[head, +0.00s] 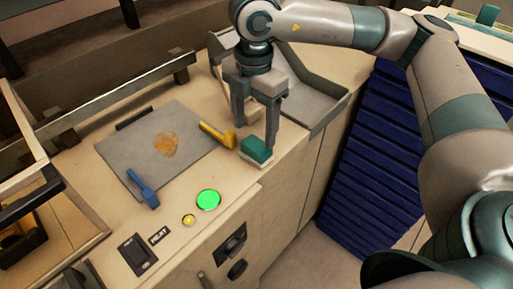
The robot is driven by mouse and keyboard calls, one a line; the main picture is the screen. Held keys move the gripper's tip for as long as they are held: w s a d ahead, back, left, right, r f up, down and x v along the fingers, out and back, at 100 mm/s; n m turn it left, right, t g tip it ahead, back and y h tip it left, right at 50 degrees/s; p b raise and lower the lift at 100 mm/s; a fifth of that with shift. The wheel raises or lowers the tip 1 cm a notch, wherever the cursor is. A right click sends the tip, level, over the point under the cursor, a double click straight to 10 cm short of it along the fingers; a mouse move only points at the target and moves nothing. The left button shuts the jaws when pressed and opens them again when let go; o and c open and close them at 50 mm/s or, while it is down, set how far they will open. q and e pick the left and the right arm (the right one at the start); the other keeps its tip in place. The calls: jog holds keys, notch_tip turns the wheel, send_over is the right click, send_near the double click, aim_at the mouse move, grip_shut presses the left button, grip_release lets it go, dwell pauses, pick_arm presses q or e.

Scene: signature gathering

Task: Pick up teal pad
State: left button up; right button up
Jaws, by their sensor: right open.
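The teal pad (256,150) is a small block with a teal top and a pale lower part. It rests on the beige counter near its front right edge. My right gripper (256,140) comes down from above, pointing at the counter, with its two fingers apart. One finger stands to the left of the pad and the other rises just behind or beside its right side. I cannot tell whether either finger touches the pad. My left gripper is out of view.
A grey plate (150,165) with an orange-brown stain lies left of the pad. A yellow-handled item (217,135) and a blue item (143,188) lie at its edges. A grey tray (312,98) is behind the gripper. A green round button (208,201) is in front.

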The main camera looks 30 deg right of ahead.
aim_at(257, 144)
dwell(0.3)
jog(key=shift+f+p, duration=0.25)
jog(key=shift+p, duration=0.1)
jog(key=f, duration=0.1)
jog(key=f+p, duration=0.2)
jog(key=shift+s+d+f, duration=0.15)
jog(key=shift+d+f, duration=0.1)
jog(key=shift+f, duration=0.6)
jog(key=c, duration=0.8)
